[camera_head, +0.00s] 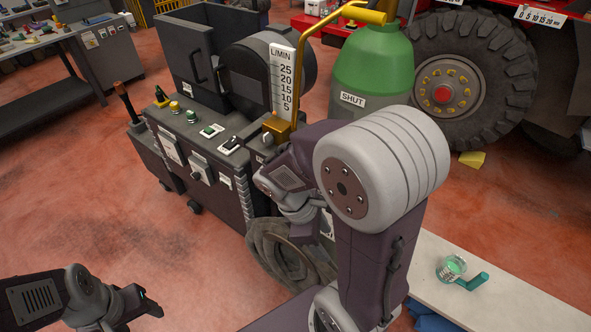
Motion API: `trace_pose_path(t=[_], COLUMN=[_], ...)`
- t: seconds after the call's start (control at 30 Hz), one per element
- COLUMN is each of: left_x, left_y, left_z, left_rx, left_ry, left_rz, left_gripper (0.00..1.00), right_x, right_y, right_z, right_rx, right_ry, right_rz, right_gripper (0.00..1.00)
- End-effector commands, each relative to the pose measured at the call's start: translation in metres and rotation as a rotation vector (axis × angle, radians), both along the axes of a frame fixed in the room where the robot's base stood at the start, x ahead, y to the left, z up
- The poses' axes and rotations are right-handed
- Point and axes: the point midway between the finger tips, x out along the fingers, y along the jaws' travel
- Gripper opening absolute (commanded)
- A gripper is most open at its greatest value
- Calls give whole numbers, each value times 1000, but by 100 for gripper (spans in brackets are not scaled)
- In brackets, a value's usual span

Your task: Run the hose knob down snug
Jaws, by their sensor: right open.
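I cannot single out the hose knob for certain. A small grey knob (267,139) shows on the dark cabinet cart (233,180), just below the brass block (276,127) at the foot of the flow gauge. A coiled dark hose (283,262) hangs low on the cart's near side. My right gripper (301,217) is at the cart's right end, above the hose coil; it is open, and its fingertips are mostly hidden by my own arm. My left gripper (143,301) is low at the left, over the floor, away from the cart; its jaw opening is unclear.
A green tank (374,62) marked SHUT stands behind my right arm. A red truck's big wheel (456,78) is at the back right. Open floor (110,200) lies left of the cart.

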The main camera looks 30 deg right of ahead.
Motion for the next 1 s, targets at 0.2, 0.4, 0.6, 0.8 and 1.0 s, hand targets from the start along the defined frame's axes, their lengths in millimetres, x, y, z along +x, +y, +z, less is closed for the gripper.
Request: trace_pose_path(t=[0.2,0.4,0.6,0.8,1.0], left_x=[-1,-1,-2,-2,-1], left_y=[0,0,-1,-1,-1], left_z=[-54,-152,-220,-228,-228], left_rx=[0,0,0,0,0], left_ry=[1,1,1,1,0], left_rz=[0,0,0,0,0], left_gripper=[59,59,59,59,59], right_x=[30,118,165,171,175], right_y=[-66,-61,9,31,18], right_z=[24,56,43,35,36], right_rx=[-331,-853,-1139,-1172,-1167], right_ry=[316,557,512,479,480], right_rz=[514,878,1029,1082,1078], right_gripper=[59,59,59,59,59])
